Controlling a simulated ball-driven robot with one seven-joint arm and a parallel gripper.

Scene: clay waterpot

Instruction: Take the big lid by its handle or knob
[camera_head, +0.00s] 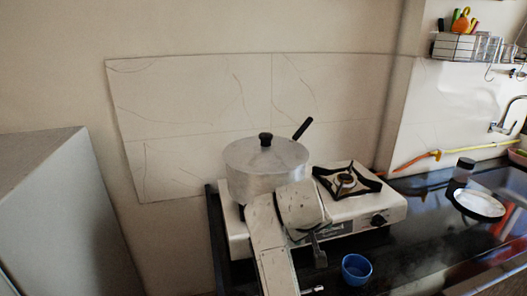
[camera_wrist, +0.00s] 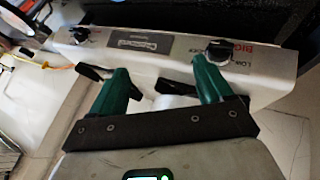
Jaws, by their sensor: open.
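The big lid (camera_head: 285,150) is a shiny metal disc lying on a large metal pot (camera_head: 248,182) on the left side of the stove. Its black knob (camera_head: 265,139) stands up at its middle and is in clear view. My arm passes in front of the pot's lower right side. My gripper is in the wrist view (camera_wrist: 160,76), with its two green fingers apart and nothing between them. It is near the front of the stove, below the lid and away from the knob. The lid does not show in the wrist view.
The white stove (camera_head: 376,212) has a free burner (camera_head: 346,181) on its right. A black pot handle (camera_head: 302,129) sticks up behind the lid. A blue bowl (camera_head: 357,268) stands on the dark counter in front. A pale round disc (camera_head: 480,203) lies farther right. The wall is close behind.

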